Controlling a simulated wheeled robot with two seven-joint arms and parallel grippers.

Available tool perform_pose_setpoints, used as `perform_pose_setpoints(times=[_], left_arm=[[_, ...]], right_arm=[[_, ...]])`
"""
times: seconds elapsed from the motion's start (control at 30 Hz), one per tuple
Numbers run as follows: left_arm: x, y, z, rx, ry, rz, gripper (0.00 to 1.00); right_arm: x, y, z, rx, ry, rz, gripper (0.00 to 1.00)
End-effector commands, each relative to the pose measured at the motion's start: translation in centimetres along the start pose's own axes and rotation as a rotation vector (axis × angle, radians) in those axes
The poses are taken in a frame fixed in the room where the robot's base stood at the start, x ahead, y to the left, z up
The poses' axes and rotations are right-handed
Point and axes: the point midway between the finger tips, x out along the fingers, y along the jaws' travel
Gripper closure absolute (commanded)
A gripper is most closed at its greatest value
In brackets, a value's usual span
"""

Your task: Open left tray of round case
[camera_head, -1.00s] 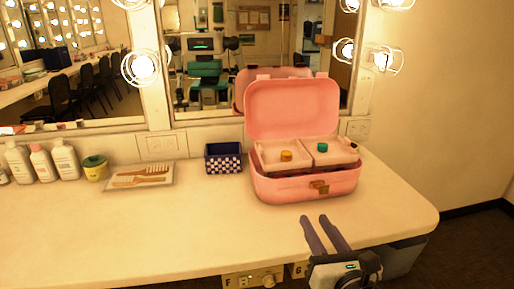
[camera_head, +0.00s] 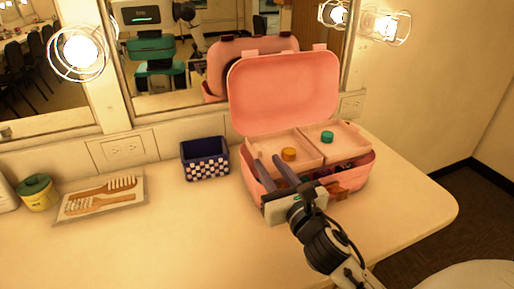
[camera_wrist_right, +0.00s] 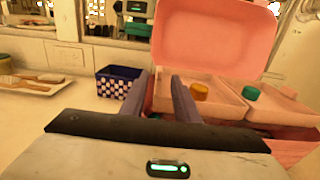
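The pink round case (camera_head: 357,182) stands on the counter with its lid (camera_head: 285,90) up. Inside, the left tray (camera_head: 265,146) has an orange-yellow knob (camera_head: 289,154) and the right tray (camera_head: 347,135) a teal knob (camera_head: 327,137). The trays lie side by side over the case body; small dark items show below them at the front right. My right gripper (camera_head: 267,161) is open and empty, its fingers over the left tray's front left part, short of the knob. In the right wrist view the knob (camera_wrist_right: 200,92) is right of the fingers (camera_wrist_right: 161,76). Contact cannot be told. My left gripper is not in view.
A blue checkered box (camera_head: 205,160) stands left of the case. A tray with brushes (camera_head: 100,195) and a yellow jar (camera_head: 38,193) are farther left. The mirror is behind. The counter in front of the box is clear.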

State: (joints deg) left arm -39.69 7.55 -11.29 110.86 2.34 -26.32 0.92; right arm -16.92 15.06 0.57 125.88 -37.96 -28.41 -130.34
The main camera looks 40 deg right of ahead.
Motion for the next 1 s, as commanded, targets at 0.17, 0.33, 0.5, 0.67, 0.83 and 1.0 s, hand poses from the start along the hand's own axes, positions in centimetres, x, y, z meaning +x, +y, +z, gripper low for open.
perform_pose_setpoints(times=[0.17,0.33,0.5,0.67,0.83,1.0], left_arm=[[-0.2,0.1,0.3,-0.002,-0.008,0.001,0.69],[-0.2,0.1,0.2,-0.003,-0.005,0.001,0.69],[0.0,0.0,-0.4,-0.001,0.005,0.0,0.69],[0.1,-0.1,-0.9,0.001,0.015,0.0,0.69],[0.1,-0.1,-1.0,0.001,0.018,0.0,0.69],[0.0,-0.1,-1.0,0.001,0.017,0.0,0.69]], right_arm=[[3.5,0.0,0.1,0.002,-0.002,-0.001,0.72],[5.6,0.0,0.1,0.001,-0.001,0.0,0.72],[6.5,0.0,0.1,0.001,0.0,0.001,0.72],[6.5,0.0,0.0,0.001,0.0,0.001,0.72],[6.5,0.0,0.0,0.001,0.0,0.001,0.87],[6.5,0.0,0.0,0.001,0.0,0.001,1.0]])
